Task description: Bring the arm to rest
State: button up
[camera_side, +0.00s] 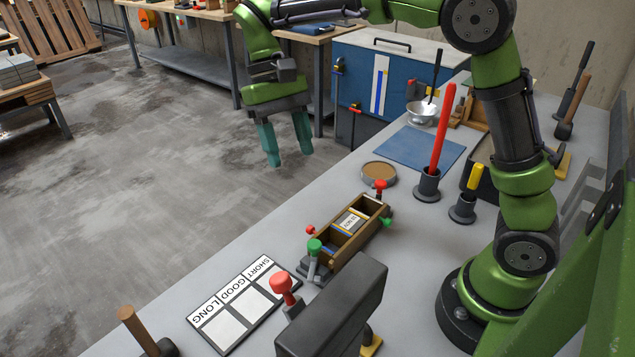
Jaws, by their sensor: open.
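My gripper (285,145) hangs at the upper middle, with its two teal fingers pointing down and spread apart. Nothing is between the fingers. It appears over the floor side beyond the table's far edge, apart from everything on the table. My green arm arches from its base at the lower right up and over to the left.
On the grey table (250,235) are a wooden mould box (372,212), a SHORT/GOOD/LONG board (238,305), a red stick in a holder (442,130), a yellow-handled tool (474,178), a round brown-topped dish (379,173), a blue mat (420,148) and a metal bowl (421,112). A dark box-shaped device (335,310) stands in front.

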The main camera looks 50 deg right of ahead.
jog(key=s+d+t, duration=0.6)
jog(key=s+t, duration=0.5)
jog(key=s, duration=0.2)
jog(key=shift+s+d+r+m+y, duration=0.15)
jog(key=shift+s+r+m+y, duration=0.15)
jog(key=shift+m+y, duration=0.1)
